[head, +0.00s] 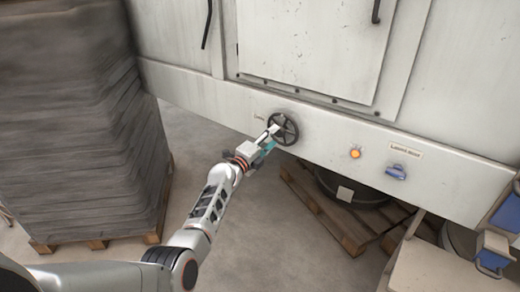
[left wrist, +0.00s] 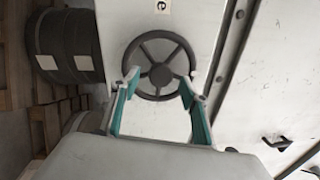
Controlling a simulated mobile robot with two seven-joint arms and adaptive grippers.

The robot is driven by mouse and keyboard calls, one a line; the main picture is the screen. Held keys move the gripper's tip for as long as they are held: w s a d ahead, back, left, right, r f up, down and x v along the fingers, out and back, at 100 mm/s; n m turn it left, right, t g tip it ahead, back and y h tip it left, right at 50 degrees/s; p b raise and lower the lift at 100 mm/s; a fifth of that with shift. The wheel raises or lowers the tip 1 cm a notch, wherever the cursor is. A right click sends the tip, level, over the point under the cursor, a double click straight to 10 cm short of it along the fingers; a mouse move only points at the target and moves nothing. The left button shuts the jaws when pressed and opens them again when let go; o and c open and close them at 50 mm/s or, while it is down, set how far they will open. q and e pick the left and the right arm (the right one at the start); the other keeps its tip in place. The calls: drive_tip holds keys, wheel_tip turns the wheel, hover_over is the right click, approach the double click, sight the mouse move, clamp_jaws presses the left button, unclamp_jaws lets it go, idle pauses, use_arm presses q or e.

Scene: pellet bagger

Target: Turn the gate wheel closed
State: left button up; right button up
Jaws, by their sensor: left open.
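The gate wheel (head: 284,129) is a dark spoked handwheel on the white front panel of the machine. It also shows in the left wrist view (left wrist: 158,66), upper middle, face on. My left gripper (head: 270,135) is at the wheel's left side in the head view. In the left wrist view the left gripper (left wrist: 160,88) is open, with its teal-lined fingers spread to either side of the wheel's lower rim. Whether the fingers touch the rim I cannot tell. My right gripper is not in view.
A tall stack of grey bags (head: 75,120) on a pallet stands at the left. Right of the wheel, the panel carries an orange button (head: 355,153) and a blue knob (head: 397,172). A dark drum (head: 350,190) stands on a pallet (head: 335,222) below. Bare floor lies between.

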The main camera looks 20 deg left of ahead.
use_arm(q)
drive_tip(key=shift+v, duration=3.8)
drive_tip(key=shift+d, duration=0.1)
